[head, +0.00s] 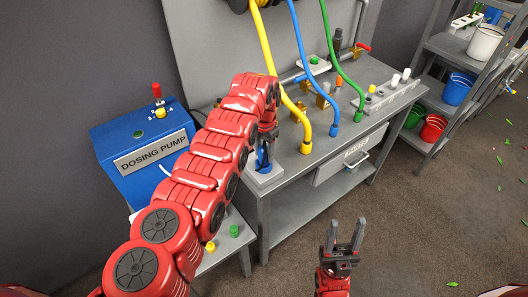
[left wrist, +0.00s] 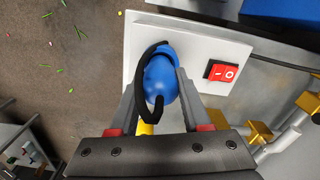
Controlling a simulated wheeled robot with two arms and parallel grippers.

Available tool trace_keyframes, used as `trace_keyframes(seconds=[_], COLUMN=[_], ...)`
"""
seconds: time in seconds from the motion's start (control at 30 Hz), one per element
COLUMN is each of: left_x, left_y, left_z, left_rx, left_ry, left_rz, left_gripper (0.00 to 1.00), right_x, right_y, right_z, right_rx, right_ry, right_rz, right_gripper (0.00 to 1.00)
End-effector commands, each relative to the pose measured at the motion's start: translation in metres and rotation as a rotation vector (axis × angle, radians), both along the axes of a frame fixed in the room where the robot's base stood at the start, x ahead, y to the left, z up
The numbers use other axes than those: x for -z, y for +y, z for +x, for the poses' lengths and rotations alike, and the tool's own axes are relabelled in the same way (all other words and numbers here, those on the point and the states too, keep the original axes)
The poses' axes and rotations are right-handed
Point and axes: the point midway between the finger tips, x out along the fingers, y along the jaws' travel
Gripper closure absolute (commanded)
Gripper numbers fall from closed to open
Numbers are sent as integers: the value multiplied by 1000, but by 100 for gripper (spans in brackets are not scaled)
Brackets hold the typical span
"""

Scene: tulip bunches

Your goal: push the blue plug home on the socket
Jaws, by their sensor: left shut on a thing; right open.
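The blue plug (left wrist: 160,80) is between the fingers of my left gripper (left wrist: 157,92) in the left wrist view, with a black strap or cable looping over it. The plug sits over the white socket block (left wrist: 205,45), which carries a red rocker switch (left wrist: 221,71). In the head view my left gripper (head: 264,150) points down over the socket block (head: 265,182) at the bench's left end, and my arm partly hides the plug. I cannot tell how deep the plug sits. My right gripper (head: 343,240) is open and empty in front of the bench.
A blue dosing pump box (head: 140,135) stands left of the grey bench. Yellow (head: 270,60), blue (head: 305,55) and green (head: 335,50) hoses hang down to the bench, near brass fittings. Shelves with buckets (head: 458,88) stand right. The floor in front is mostly free.

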Motion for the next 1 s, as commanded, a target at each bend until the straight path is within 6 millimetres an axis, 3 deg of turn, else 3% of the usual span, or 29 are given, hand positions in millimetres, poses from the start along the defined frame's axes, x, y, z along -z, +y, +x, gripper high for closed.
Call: trace_keyframes(seconds=[0.67, 0.7, 0.87, 1.0], left_x=[18, 18, 17, 17], left_y=[0, 0, 0, 0], left_z=[0, 0, 0, 0], left_rx=[0, 0, 0, 0], left_ry=[0, 0, 0, 0], left_rz=[0, 0, 0, 0], left_gripper=[100, 49, 20, 17], right_x=[18, 17, 16, 16], right_y=[0, 0, 0, 0], right_z=[0, 0, 0, 0], right_rx=[0, 0, 0, 0], right_ry=[0, 0, 0, 0], right_rz=[0, 0, 0, 0], right_gripper=[50, 50, 50, 50])
